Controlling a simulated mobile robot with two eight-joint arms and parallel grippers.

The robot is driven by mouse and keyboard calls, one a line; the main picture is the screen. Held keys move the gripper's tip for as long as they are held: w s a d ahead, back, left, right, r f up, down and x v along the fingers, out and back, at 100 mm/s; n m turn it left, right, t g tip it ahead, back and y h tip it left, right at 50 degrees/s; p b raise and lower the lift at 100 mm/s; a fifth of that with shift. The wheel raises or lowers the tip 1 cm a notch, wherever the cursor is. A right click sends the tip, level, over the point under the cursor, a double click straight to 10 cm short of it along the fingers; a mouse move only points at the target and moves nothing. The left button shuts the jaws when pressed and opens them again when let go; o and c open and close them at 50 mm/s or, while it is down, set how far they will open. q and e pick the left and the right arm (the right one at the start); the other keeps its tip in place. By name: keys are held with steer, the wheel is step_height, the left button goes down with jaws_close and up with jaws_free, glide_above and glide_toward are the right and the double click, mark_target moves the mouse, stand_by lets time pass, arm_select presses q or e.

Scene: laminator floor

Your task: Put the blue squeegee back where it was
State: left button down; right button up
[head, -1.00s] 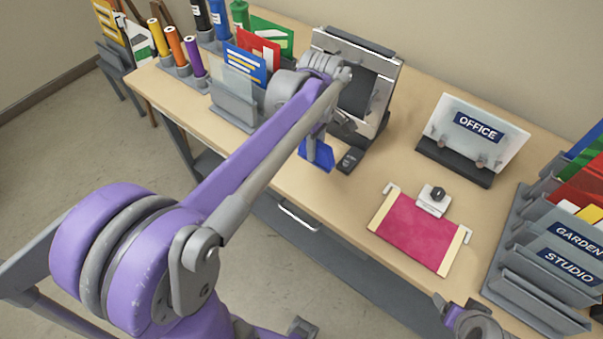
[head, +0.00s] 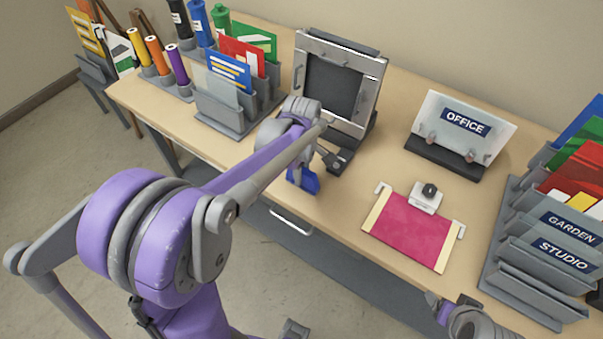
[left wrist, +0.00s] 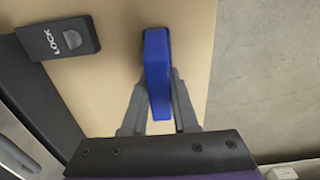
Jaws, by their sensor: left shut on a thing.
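The blue squeegee (head: 303,181) is near the front edge of the table, in front of the framed machine. My left gripper (head: 297,170) is shut on it. In the left wrist view the squeegee (left wrist: 157,70) stands between the two grey fingers (left wrist: 158,95), over the tabletop close to its edge. I cannot tell whether it touches the table. Part of it is hidden by my arm in the head view. My right gripper (head: 438,304) is low at the right, by the table's front edge, and its jaws are too unclear to read.
A dark lock block (left wrist: 58,37) lies beside the squeegee, before the framed machine (head: 338,85). A pink sheet in a clip holder (head: 409,232) lies to the right. An OFFICE stand (head: 462,128), file racks (head: 540,270) and a card holder (head: 222,115) surround the clear middle tabletop.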

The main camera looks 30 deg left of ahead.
arm_select(q)
steer(key=c, duration=1.1)
jaws_free()
steer(key=shift+f, duration=0.2)
steer(key=shift+c, duration=0.2)
steer(key=o, duration=0.5)
steer(key=shift+r, duration=0.1)
steer(key=shift+c, duration=0.2)
